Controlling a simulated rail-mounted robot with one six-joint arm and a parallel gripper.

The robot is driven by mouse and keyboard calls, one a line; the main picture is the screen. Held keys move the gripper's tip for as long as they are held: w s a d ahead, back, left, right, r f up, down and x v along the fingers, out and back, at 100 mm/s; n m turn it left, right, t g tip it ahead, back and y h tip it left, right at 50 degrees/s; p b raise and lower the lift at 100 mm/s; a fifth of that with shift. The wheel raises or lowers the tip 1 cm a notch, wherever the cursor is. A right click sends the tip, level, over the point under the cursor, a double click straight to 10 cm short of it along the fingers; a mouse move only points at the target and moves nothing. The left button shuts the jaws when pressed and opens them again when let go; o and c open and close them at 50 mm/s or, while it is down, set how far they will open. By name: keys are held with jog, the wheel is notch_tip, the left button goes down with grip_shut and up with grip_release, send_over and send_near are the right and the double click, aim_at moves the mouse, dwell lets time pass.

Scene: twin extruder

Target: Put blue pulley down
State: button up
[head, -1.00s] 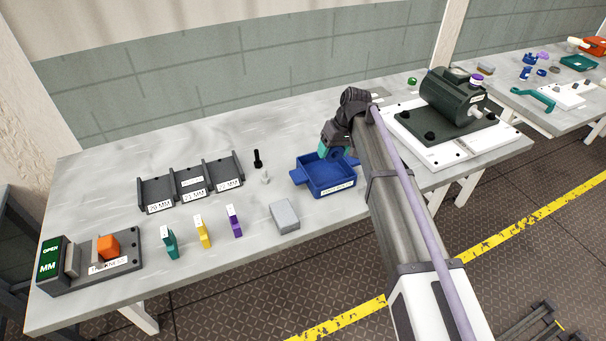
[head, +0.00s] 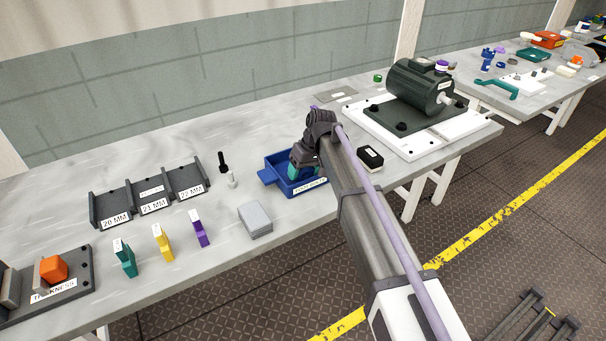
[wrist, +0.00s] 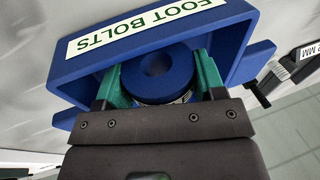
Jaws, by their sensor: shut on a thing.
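The blue pulley (wrist: 158,72) is a round blue piece with a central hole. In the wrist view it sits between the two green fingers of my gripper (wrist: 158,80), which are shut on it. The blue tray (wrist: 215,28) labelled FOOT BOLTS lies right behind the pulley; I cannot tell whether the pulley touches its floor. In the head view my gripper (head: 297,170) is at the blue tray (head: 272,176), over its inside, and the arm hides much of the tray. The pulley cannot be made out there.
A grey block (head: 255,219) stands left of the tray, with purple, yellow and teal gauges beyond it. A black slotted rack (head: 150,195) is behind them. A black box (head: 370,157) and a motor (head: 420,88) on a white plate are to the right.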

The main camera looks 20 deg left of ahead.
jog(key=shift+f, duration=0.2)
jog(key=o, duration=1.2)
jog(key=shift+r, duration=0.1)
jog(key=p+v, duration=1.1)
jog(key=v, duration=0.1)
jog(key=shift+a+r+p, duration=0.1)
jog(key=shift+r+p, duration=0.1)
jog(key=shift+p, duration=0.15)
